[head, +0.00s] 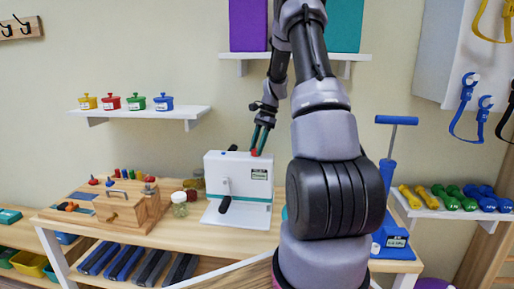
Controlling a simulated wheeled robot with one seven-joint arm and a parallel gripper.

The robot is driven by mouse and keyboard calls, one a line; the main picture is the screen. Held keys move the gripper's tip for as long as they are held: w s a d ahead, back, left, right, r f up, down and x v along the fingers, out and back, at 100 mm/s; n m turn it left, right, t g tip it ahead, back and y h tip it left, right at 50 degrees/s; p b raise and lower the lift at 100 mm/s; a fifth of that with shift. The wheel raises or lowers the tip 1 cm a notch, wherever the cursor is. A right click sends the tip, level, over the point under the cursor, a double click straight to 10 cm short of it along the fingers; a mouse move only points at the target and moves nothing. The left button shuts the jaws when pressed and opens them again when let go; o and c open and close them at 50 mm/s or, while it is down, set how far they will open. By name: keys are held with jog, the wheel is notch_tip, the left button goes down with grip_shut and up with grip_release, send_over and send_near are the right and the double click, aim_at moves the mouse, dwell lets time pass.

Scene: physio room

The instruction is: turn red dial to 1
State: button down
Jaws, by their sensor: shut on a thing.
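A white device (213,170) with an upright panel and a flat base stands on the wooden table. A small red part (254,153), which looks like the red dial, shows at the top edge of its panel. My gripper (257,149) points down from above with its dark green fingers shut on this red part. The fingers hide some of it, and its marks and setting are too small to read.
A wooden box (127,208) with colored pegs and small jars (179,204) stand left of the device. A blue pump (388,185) stands to the right, beyond my arm. Wall shelves hold colored pots (137,102) and a purple block (248,25). My arm hides part of the table.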

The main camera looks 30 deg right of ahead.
jog(key=shift+c, duration=2.3)
grip_release()
